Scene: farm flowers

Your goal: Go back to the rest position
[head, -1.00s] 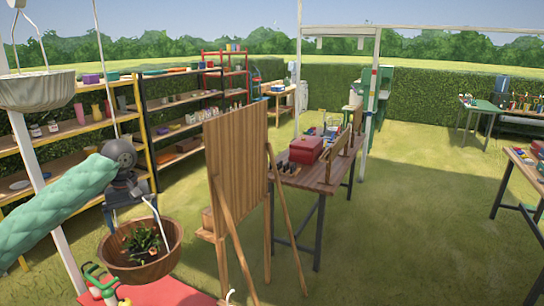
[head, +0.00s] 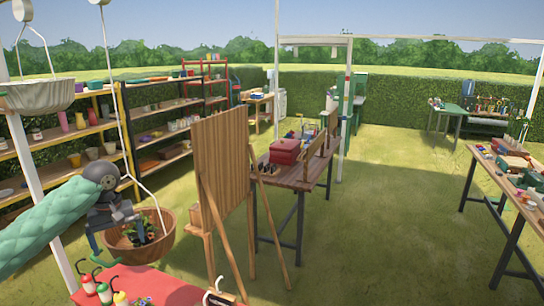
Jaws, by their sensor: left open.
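My left arm, in a green padded sleeve, comes in from the left in the head view. Its dark gripper (head: 108,232) is open, with nothing seen between its fingers. It overlaps the left rim of a brown hanging basket (head: 163,247) in the picture; I cannot tell whether they touch. The basket holds a leafy green plant (head: 141,230) and hangs from a white hanger. My right gripper is not in view.
A red-topped surface (head: 165,290) with small bottles (head: 104,292) lies below the basket. A wooden easel (head: 220,165) stands to the right, before a table with a red toolbox (head: 285,151). Shelves (head: 60,135) stand at left. Open grass (head: 390,220) lies at right.

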